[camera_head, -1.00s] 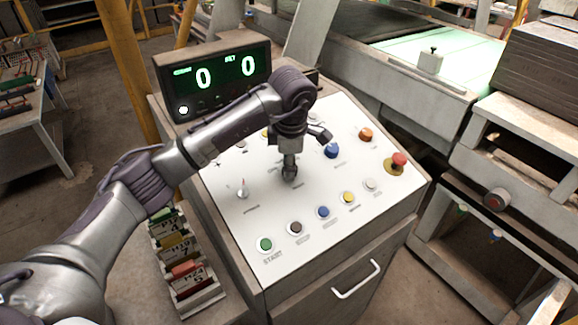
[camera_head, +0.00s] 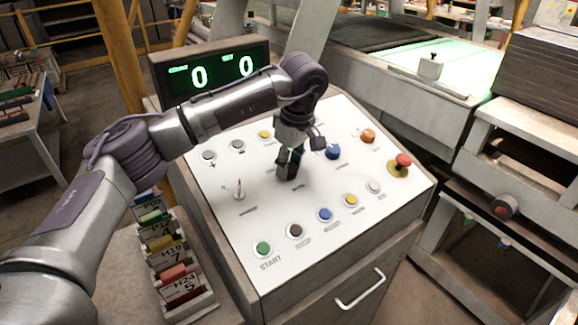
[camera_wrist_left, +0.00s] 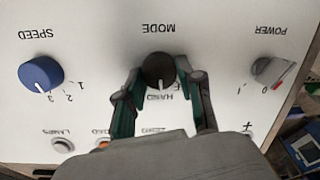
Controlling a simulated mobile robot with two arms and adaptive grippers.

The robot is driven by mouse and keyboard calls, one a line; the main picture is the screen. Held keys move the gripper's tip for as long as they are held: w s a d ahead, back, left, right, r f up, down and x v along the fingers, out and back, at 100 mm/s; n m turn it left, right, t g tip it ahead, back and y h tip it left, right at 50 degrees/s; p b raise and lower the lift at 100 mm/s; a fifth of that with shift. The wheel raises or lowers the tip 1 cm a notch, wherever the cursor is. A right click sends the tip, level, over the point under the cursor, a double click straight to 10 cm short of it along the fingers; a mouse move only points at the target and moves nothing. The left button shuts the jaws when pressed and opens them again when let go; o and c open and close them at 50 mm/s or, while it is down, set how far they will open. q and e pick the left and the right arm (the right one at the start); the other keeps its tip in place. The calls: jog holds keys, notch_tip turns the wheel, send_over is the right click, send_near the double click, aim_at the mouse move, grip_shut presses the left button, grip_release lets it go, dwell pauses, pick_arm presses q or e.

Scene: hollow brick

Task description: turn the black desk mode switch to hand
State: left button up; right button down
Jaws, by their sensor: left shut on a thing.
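The black mode switch (camera_wrist_left: 157,69) is a round knob under the printed word MODE in the left wrist view, where the lettering is upside down. Its pale pointer mark faces down the picture, towards the HAND label (camera_wrist_left: 160,97). My left gripper (camera_wrist_left: 160,80) is shut on the knob, with one finger on each side of it. In the head view my left gripper (camera_head: 288,165) is down at the middle of the white desk panel (camera_head: 265,215) and mostly hides the knob. My right gripper is in neither view.
Several coloured buttons line the front edge. A green-lit display (camera_head: 215,75) rises behind the panel, and a label rack (camera_head: 172,255) stands at its left.

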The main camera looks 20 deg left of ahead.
aim_at(296, 171)
pick_arm(q)
jog(key=shift+m, duration=0.3)
jog(key=o, duration=1.1)
jog(key=shift+o, duration=0.2)
notch_tip(296, 171, up, 12)
jog(key=d, duration=0.1)
jog(key=shift+s+d, duration=0.2)
jog(key=shift+d, duration=0.2)
